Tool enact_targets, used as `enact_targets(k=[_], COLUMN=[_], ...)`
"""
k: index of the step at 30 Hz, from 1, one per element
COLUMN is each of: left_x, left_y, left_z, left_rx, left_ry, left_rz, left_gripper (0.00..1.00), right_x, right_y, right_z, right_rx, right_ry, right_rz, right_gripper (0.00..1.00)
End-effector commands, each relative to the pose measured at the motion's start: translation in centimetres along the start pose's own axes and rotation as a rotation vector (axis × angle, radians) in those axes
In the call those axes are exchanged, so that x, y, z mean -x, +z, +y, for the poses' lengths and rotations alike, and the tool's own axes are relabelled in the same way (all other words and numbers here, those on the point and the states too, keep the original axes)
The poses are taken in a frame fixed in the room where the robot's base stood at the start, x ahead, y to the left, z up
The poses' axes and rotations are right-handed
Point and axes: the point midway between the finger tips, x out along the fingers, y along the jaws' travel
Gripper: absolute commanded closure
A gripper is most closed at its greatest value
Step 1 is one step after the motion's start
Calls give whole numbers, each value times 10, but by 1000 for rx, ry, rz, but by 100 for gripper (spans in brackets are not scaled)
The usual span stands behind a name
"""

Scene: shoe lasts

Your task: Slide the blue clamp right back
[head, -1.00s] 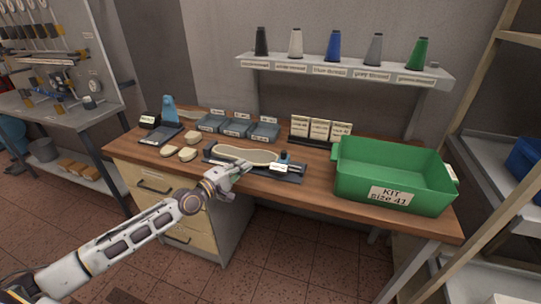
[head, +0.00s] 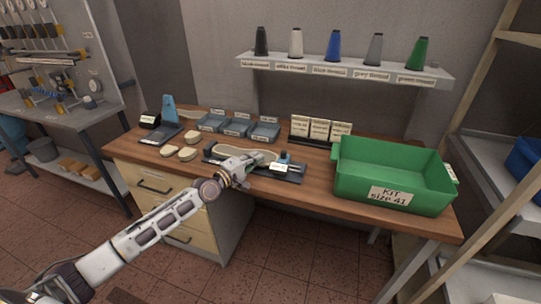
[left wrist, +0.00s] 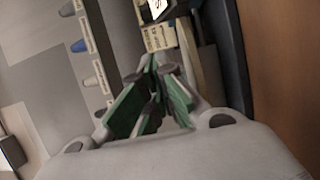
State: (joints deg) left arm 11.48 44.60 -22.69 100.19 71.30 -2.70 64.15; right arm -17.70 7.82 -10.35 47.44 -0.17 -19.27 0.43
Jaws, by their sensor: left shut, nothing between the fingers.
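The blue clamp (head: 285,157) sits near the right end of a dark rail board (head: 292,178) on the workbench. A pale sole-shaped piece (head: 231,149) lies on the board left of the clamp, partly covered by my gripper. My left gripper (head: 272,159) is shut and empty, its tip over the board just left of the clamp. I cannot tell whether it touches the clamp. In the left wrist view the green-padded fingers (left wrist: 153,72) converge, and I cannot make out the clamp there. My right gripper is not in view.
A green kit bin (head: 390,180) stands at the right of the workbench (head: 320,192). Label cards (head: 320,129) and blue-grey trays (head: 236,127) stand behind the board. Pale pieces (head: 188,154) lie at its left. A shelf (head: 340,68) with thread cones hangs above.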

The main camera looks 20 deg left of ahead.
Motion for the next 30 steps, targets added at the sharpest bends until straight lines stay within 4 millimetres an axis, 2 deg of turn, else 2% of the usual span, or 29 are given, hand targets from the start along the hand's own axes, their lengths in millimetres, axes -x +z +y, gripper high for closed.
enact_targets(k=[11, 15, 24, 30], left_x=[-27, -33, -46, -52], left_y=[0, 6, 19, 26], left_z=[1, 2, 1, 1], left_rx=[0, 2, 1, 1], left_ry=[1, 1, 1, 0], left_rz=[0, 0, 0, 0], left_gripper=[100, 100, 100, 100], right_x=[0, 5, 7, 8], right_y=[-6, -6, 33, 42], right_z=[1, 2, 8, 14], right_rx=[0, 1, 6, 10], right_ry=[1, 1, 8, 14], right_rz=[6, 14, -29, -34], right_gripper=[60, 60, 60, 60])
